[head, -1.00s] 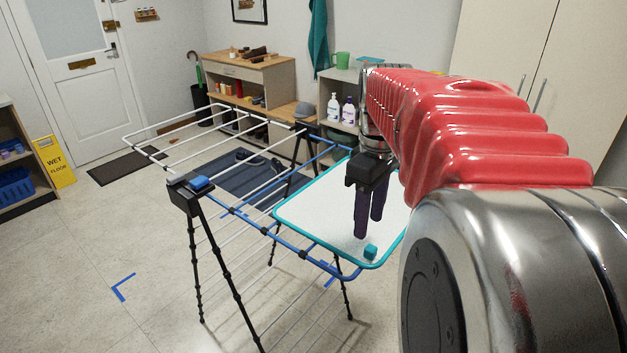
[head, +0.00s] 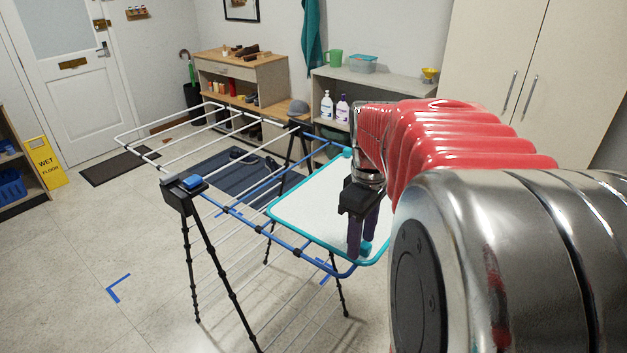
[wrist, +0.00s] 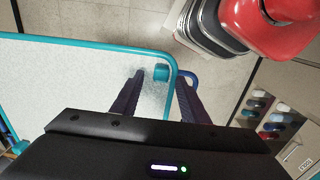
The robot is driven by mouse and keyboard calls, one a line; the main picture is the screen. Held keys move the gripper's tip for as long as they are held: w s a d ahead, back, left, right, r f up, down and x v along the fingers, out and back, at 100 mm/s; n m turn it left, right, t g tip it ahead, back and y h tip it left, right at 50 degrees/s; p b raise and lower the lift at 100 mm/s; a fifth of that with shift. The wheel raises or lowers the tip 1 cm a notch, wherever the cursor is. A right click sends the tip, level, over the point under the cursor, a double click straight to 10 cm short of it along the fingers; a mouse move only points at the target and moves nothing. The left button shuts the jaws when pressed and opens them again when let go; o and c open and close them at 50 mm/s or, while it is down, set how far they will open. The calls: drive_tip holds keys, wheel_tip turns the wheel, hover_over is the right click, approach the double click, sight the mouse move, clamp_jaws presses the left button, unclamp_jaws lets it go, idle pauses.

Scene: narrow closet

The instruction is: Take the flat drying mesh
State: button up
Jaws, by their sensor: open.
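The flat drying mesh (head: 310,205) is a white sheet with a teal rim, lying on the blue-railed end of the drying rack (head: 262,232). A small teal tab (wrist: 161,72) sits at one corner of the mesh (wrist: 70,85). My gripper (wrist: 159,78) is open, its two dark fingers pointing toward that corner. In the wrist view the tab appears between the fingertips, with the rim running close by. In the head view my gripper (head: 361,244) partly covers the tab and the mesh's right side. I cannot tell whether the fingers touch the mesh.
The rack stands on black legs, its white rails (head: 180,140) reaching left. A grey shelf (head: 385,88) with bottles and a wooden cabinet (head: 240,80) stand behind. A yellow wet floor sign (head: 45,162) is at left.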

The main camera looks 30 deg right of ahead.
drive_tip(key=shift+c, duration=0.2)
idle(0.4)
clamp_jaws()
idle(0.3)
